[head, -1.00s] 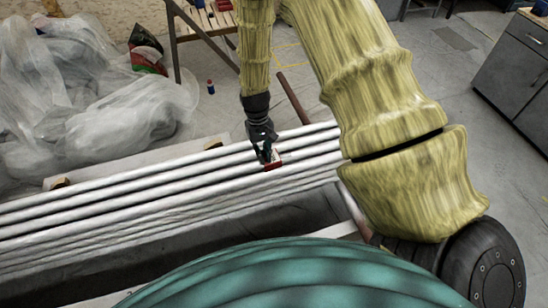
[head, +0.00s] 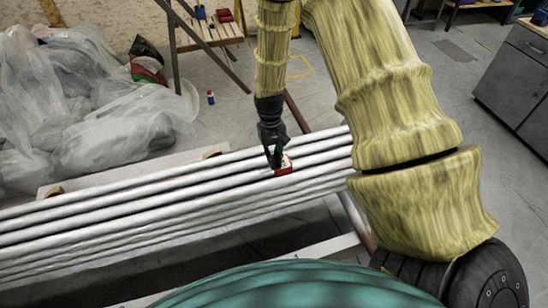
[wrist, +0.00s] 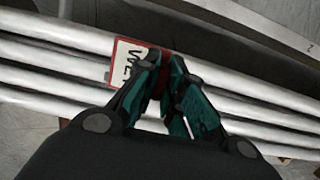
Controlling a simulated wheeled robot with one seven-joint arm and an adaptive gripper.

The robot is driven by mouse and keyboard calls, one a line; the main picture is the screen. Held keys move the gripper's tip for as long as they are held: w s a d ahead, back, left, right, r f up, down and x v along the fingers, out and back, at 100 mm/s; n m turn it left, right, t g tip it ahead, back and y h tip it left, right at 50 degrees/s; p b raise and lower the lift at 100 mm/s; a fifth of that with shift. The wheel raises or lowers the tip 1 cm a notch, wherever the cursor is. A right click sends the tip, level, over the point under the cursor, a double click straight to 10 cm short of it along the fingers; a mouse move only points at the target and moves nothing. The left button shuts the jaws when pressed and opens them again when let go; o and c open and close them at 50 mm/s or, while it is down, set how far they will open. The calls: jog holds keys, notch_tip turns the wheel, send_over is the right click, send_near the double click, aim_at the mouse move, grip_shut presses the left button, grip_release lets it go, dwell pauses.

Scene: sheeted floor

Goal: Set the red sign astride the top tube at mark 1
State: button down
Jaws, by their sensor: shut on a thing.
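The red sign (head: 284,170) with a white lettered face is at my gripper's fingertips, over the pale tubes. In the wrist view its white face with dark letters and red border (wrist: 127,62) shows left of the fingers. My gripper (head: 274,160) is shut on the sign; in the wrist view its teal-padded fingers (wrist: 165,85) close on the sign's red part. The pale tubes (head: 120,186) run side by side across the picture. Whether the sign touches a tube is unclear. A small mark like a 2 (wrist: 310,46) shows at the wrist view's right; mark 1 is not readable.
Crumpled clear plastic sheeting (head: 130,125) lies behind the tubes at left. A small can (head: 211,97) stands on the floor. A wooden bench (head: 205,35) carries a red item (head: 225,15). A grey cabinet (head: 515,75) stands at right. Open floor lies between.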

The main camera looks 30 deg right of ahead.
jog(key=shift+r, duration=0.1)
jog(key=shift+f+b, duration=1.45)
jog(key=shift+f, duration=3.2)
jog(key=shift+f, duration=0.1)
jog(key=c, duration=1.5)
grip_release()
jog(key=shift+o, duration=0.2)
jog(key=r, duration=0.4)
jog(key=w+r, duration=0.1)
jog(key=r, duration=0.3)
jog(key=w+r, duration=0.1)
jog(key=r, duration=0.2)
jog(key=shift+w+d+r, duration=0.1)
jog(key=shift+d+r, duration=0.05)
jog(key=shift+r, duration=0.25)
